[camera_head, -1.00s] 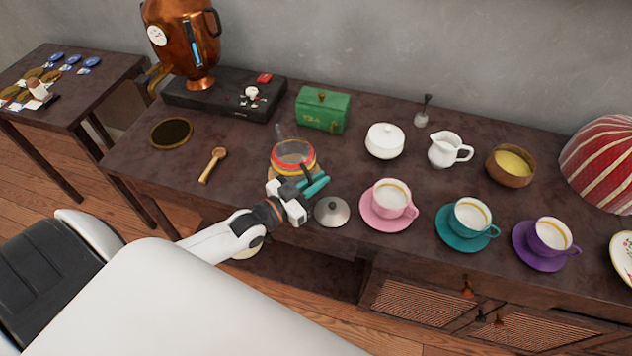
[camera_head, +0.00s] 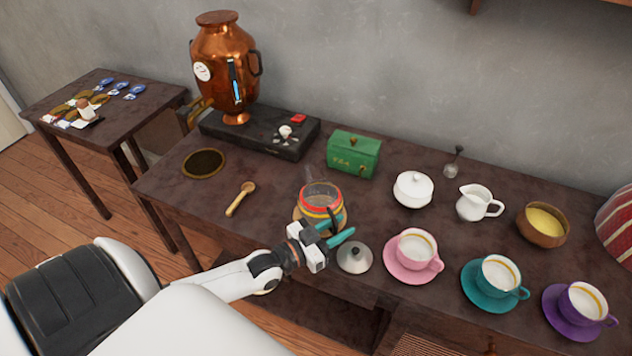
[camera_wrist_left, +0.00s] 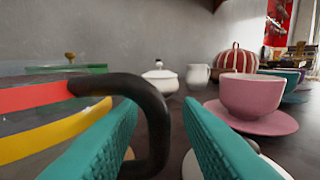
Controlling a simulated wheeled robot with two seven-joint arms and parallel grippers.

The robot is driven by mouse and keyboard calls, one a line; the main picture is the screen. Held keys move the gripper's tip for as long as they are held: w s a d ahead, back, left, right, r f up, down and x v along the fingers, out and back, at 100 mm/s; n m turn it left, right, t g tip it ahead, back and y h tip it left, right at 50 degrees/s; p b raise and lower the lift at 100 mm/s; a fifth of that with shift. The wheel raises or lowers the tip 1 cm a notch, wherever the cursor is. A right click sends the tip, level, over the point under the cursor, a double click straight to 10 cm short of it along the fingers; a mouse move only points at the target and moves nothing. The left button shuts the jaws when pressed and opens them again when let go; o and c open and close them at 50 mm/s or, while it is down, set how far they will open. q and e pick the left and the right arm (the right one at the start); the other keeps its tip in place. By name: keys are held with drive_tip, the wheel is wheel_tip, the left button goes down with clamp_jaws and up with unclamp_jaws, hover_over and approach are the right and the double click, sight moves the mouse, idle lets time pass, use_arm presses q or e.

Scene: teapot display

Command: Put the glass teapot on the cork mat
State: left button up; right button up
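The glass teapot (camera_head: 321,198), with red and yellow bands and a black handle (camera_wrist_left: 152,105), stands near the front of the dark table. A tan round mat (camera_head: 300,222), which looks like the cork mat, shows under it; the teapot hides most of it. My left gripper (camera_head: 341,228) is open at the handle. In the left wrist view its teal fingers (camera_wrist_left: 160,130) are apart, with the handle between them, closer to the left finger. The teapot's bands (camera_wrist_left: 40,120) show at left there. My right gripper is not in view.
A metal lid (camera_head: 354,258) lies right beside the gripper, with the pink cup (camera_head: 415,246) beyond. A wooden spoon (camera_head: 240,199) and a dark, tan-rimmed disc (camera_head: 204,163) lie left. A green tea box (camera_head: 353,153) stands behind. Bare tabletop lies between spoon and teapot.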

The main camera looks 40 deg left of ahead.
use_arm(q)
drive_tip(key=v, duration=1.1)
use_arm(e)
drive_tip(key=shift+f, duration=0.1)
use_arm(q)
drive_tip(key=shift+s, duration=0.15)
use_arm(e)
drive_tip(key=shift+a, duration=0.1)
